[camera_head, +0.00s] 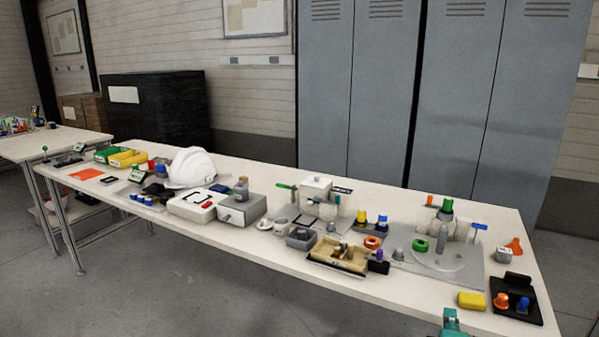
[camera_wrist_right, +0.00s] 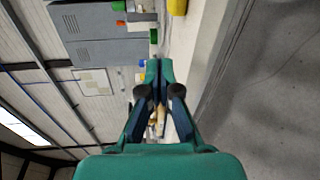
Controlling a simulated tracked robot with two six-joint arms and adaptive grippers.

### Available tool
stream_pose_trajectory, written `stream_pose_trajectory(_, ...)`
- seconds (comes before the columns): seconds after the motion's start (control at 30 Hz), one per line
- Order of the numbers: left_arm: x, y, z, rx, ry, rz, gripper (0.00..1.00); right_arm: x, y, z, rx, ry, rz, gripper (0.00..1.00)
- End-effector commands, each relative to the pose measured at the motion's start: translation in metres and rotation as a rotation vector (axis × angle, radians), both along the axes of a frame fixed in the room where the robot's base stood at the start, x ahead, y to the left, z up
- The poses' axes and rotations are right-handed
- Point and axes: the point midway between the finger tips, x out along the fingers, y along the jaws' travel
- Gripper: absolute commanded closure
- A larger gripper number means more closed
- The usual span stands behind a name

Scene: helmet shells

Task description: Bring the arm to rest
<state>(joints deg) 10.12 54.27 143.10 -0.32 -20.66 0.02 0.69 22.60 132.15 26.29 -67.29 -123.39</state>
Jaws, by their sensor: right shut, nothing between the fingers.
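My right gripper (camera_head: 452,322) shows as a small teal part at the bottom edge of the head view, just in front of the table's near edge at the right. In the right wrist view its teal fingertips (camera_wrist_right: 159,70) meet, so it is shut with nothing between them. Most of my right arm is outside the head view. My left gripper is in neither view.
A long white table (camera_head: 385,297) is crowded with parts. A yellow block (camera_head: 471,300) and a black holder (camera_head: 531,312) with orange and blue pieces lie nearest my right gripper. A white helmet (camera_head: 191,167) stands farther left. Grey lockers (camera_head: 460,100) stand behind.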

Motion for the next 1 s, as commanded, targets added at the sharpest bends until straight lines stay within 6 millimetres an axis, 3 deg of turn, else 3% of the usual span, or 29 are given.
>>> stream_pose_trajectory(0.27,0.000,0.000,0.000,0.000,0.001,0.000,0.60,-0.012,0.022,-0.107,0.078,0.214,0.080,1.00)
stream_pose_trajectory(0.37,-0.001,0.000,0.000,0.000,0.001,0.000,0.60,-0.029,0.041,-0.162,0.213,0.317,0.111,1.00)
stream_pose_trajectory(0.47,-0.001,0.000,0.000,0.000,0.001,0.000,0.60,-0.061,0.068,-0.225,0.432,0.447,0.115,1.00)
stream_pose_trajectory(0.6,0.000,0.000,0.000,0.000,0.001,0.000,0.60,-0.124,0.111,-0.299,0.815,0.644,0.015,1.00)
stream_pose_trajectory(0.7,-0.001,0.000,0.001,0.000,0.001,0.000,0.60,-0.171,0.139,-0.330,1.071,0.770,-0.133,1.00)
stream_pose_trajectory(0.8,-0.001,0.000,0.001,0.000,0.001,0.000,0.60,-0.209,0.159,-0.345,1.274,0.860,-0.313,1.00)
stream_pose_trajectory(1.0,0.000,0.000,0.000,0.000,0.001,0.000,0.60,-0.250,0.178,-0.348,1.518,0.923,-0.655,1.00)
